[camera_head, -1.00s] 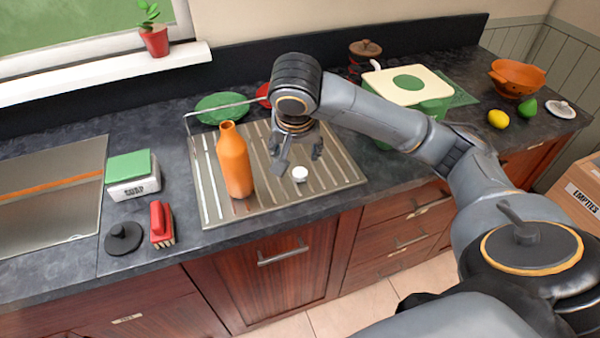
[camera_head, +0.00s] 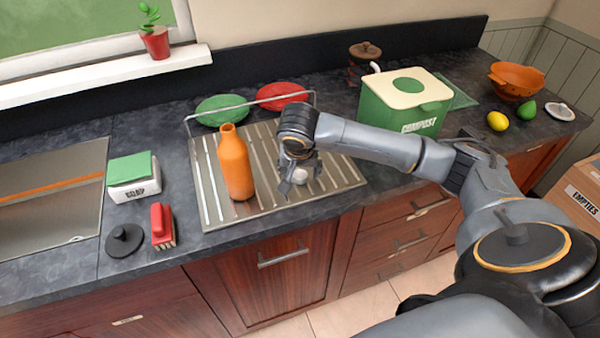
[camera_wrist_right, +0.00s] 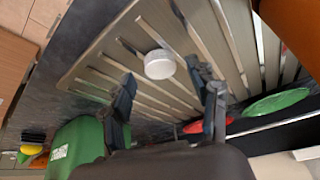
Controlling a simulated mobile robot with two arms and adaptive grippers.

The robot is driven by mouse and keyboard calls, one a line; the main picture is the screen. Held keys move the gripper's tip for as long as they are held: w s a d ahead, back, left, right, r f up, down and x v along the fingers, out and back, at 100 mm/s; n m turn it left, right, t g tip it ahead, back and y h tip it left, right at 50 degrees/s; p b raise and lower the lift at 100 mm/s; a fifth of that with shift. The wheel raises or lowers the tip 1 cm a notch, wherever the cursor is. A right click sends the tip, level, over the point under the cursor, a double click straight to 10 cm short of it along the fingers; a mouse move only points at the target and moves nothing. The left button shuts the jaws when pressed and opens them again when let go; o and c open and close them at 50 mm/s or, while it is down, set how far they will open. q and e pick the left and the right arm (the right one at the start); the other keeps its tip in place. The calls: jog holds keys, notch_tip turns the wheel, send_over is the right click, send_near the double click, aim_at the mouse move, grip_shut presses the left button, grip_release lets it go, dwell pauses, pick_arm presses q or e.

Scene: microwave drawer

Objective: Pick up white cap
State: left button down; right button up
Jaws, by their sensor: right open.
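The white cap (camera_head: 300,175) lies on the ribbed metal drainboard (camera_head: 213,205), right of the orange bottle (camera_head: 235,165). In the head view it is partly hidden by my right gripper (camera_head: 299,186), which is low over the board with its fingers around the cap's sides. In the right wrist view the cap (camera_wrist_right: 159,64) shows whole, a little beyond the open fingertips of my right gripper (camera_wrist_right: 170,80). The fingers do not clearly touch it. My left gripper is not in view.
The orange bottle stands upright close left of my right gripper. A wire rail with a green plate (camera_head: 222,108) and a red plate (camera_head: 282,95) is behind. A green compost bin (camera_head: 405,105) stands to the right. A soap box (camera_head: 133,180) and red brush (camera_head: 161,222) are left.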

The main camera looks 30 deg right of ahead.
aim_at(235, 163)
jog(key=shift+w+d+f, duration=0.15)
jog(key=shift+w+f, duration=0.05)
jog(key=shift+f, duration=0.4)
jog(key=c, duration=0.8)
jog(key=shift+r, duration=0.45)
notch_tip(235, 163, up, 2)
jog(key=shift+r+b, duration=0.15)
jog(key=shift+b, duration=0.5)
jog(key=s+a+r+p, duration=0.2)
jog(key=s+a+r, duration=0.2)
jog(key=a+r, duration=0.6)
jog(key=a, duration=0.3)
jog(key=shift+a+p, duration=0.25)
jog(key=shift+p, duration=0.1)
